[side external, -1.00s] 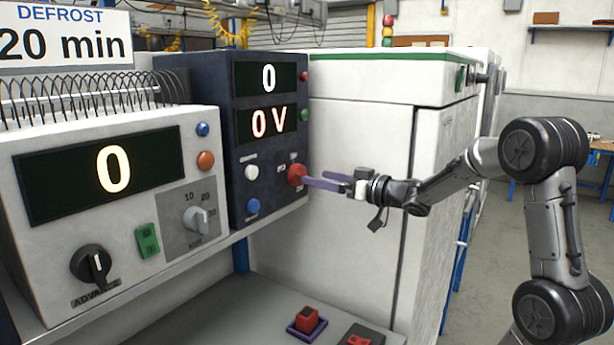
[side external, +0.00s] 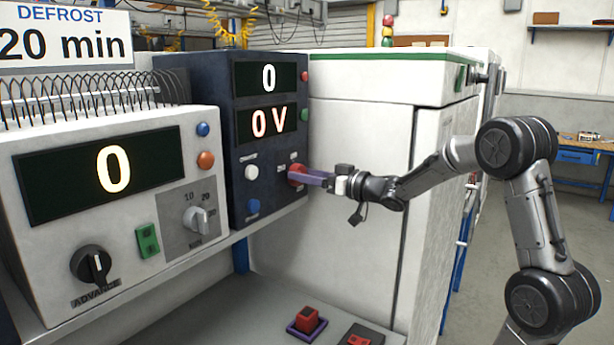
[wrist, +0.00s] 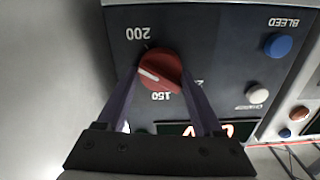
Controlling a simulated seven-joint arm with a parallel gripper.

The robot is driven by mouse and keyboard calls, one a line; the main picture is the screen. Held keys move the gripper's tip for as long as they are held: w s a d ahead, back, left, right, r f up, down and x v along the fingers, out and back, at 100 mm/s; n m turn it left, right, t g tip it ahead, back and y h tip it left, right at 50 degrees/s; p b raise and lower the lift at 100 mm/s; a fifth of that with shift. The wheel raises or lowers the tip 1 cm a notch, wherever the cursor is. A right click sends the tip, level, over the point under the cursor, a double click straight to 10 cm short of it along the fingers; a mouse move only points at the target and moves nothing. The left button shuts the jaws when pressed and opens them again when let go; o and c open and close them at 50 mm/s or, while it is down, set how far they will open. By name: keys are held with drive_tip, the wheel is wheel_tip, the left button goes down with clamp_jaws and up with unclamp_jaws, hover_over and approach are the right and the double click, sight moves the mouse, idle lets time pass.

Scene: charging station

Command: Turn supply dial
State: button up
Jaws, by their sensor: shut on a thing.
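The red supply dial (side external: 293,174) is on the lower right of the dark blue unit's front panel. In the wrist view the dial (wrist: 161,66) shows a white pointer mark at its left side, with upside-down labels 200 and 150 near it. My gripper (side external: 308,179) has its long purple fingers at the dial. In the wrist view one finger lies on each side of the dial, and the jaws are shut on it. The dark blue unit's lower display (side external: 267,123) reads 0 V, and its upper display (side external: 269,78) reads 0.
A white button (side external: 251,172) and a blue button (side external: 253,206) sit left of the dial. A white unit (side external: 110,195) with a black knob stands at the left. A white cabinet (side external: 360,150) stands right of the panel. A red button on a purple base (side external: 307,320) is below.

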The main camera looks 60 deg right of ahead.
drive_tip(key=c, duration=0.5)
drive_tip(key=shift+n, duration=0.3)
drive_tip(key=n, duration=1)
drive_tip(key=shift+a+f, duration=0.1)
drive_tip(key=shift+a, duration=0.1)
idle(0.3)
drive_tip(key=o, duration=1.4)
